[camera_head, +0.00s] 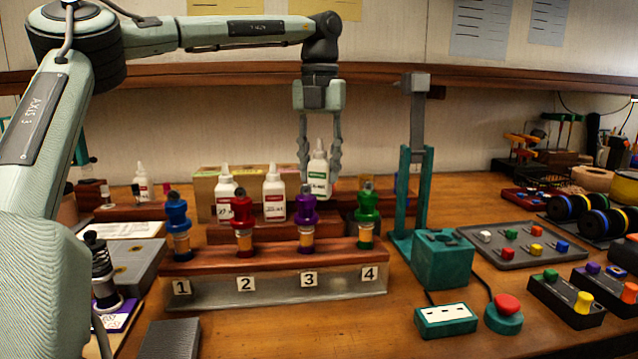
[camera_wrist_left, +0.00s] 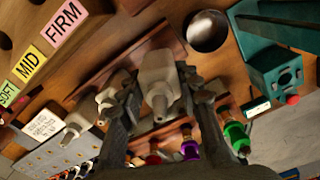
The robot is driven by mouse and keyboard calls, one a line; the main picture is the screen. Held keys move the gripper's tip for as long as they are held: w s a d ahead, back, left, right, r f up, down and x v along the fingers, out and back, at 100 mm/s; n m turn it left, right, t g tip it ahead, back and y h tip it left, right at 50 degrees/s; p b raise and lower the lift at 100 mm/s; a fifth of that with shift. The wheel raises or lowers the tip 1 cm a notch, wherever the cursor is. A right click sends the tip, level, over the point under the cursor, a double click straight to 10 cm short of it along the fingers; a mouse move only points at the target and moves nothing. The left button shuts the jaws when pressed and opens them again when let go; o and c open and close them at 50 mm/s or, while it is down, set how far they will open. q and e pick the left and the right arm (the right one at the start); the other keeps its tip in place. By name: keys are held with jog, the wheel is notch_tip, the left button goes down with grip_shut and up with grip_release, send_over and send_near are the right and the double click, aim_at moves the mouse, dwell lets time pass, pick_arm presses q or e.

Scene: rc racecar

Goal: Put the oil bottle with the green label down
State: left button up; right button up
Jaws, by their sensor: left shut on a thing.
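The oil bottle with the green label (camera_head: 318,176) is white with a pointed nozzle and stands upright between the fingers of my left gripper (camera_head: 320,160). My left gripper points down and is shut on it, behind the numbered rack. In the left wrist view the bottle (camera_wrist_left: 158,82) sits between the two dark fingers. Two white bottles with red labels (camera_head: 226,196) (camera_head: 274,194) stand to its left on a wooden stand (camera_head: 260,230). My right gripper is not in view.
A rack (camera_head: 275,285) numbered 1 to 4 holds blue, red, purple and green shock absorbers in front. A teal press (camera_head: 418,200) stands close on the right. A grey tray (camera_head: 520,250) of coloured parts lies farther right. Another bottle (camera_head: 141,181) stands back left.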

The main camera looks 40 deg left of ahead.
aim_at(319, 185)
pick_arm(q)
jog(key=shift+f, duration=1.9)
jog(key=shift+f, duration=0.1)
jog(key=o, duration=1.2)
jog(key=shift+c, duration=0.2)
notch_tip(319, 185, up, 12)
jog(key=shift+r, duration=0.1)
